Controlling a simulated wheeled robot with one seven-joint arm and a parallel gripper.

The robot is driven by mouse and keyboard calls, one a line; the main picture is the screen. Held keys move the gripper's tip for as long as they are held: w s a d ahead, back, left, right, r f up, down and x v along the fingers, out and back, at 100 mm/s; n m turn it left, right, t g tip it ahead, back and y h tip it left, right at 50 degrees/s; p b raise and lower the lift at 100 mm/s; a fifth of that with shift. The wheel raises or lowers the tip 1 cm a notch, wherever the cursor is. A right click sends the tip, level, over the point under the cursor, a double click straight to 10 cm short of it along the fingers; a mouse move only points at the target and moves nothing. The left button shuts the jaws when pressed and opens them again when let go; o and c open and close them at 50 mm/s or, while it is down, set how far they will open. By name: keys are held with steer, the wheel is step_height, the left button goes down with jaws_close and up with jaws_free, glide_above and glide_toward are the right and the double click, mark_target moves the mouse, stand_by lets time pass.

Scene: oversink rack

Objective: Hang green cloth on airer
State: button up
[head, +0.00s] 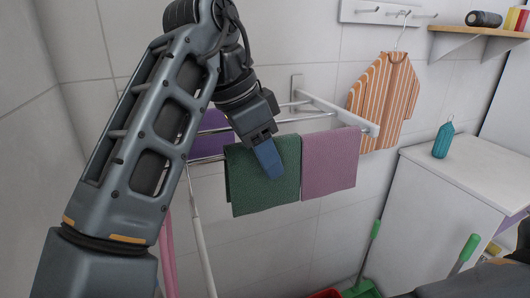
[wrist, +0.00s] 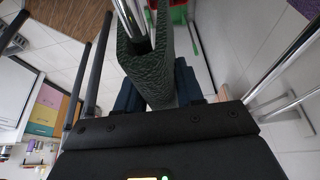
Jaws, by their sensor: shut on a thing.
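The green cloth (head: 255,195) hangs folded over the front bar of the wall airer (head: 340,115), left of a pink cloth (head: 332,160). My gripper (head: 268,158) comes from above, its blue fingers in front of and over the cloth's middle. In the wrist view, the green cloth (wrist: 150,68) lies between my two blue fingers (wrist: 158,88), which are shut on it. A metal bar runs inside the cloth's fold there. The cloth's back layer is mostly hidden in the head view.
A purple cloth (head: 212,128) hangs behind, partly hidden by my arm. A striped shirt (head: 385,100) hangs from a hook rail (head: 368,10) to the right. A white cabinet (head: 425,190) with a teal bottle (head: 443,140) stands at right. A shelf (head: 470,32) is above.

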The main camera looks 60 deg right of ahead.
steer(key=o, duration=1.1)
steer(key=shift+r, duration=0.1)
steer(key=v, duration=0.7)
steer(key=shift+w+a+r, duration=0.15)
steer(key=shift+a+r, duration=0.05)
steer(key=shift+r, duration=0.05)
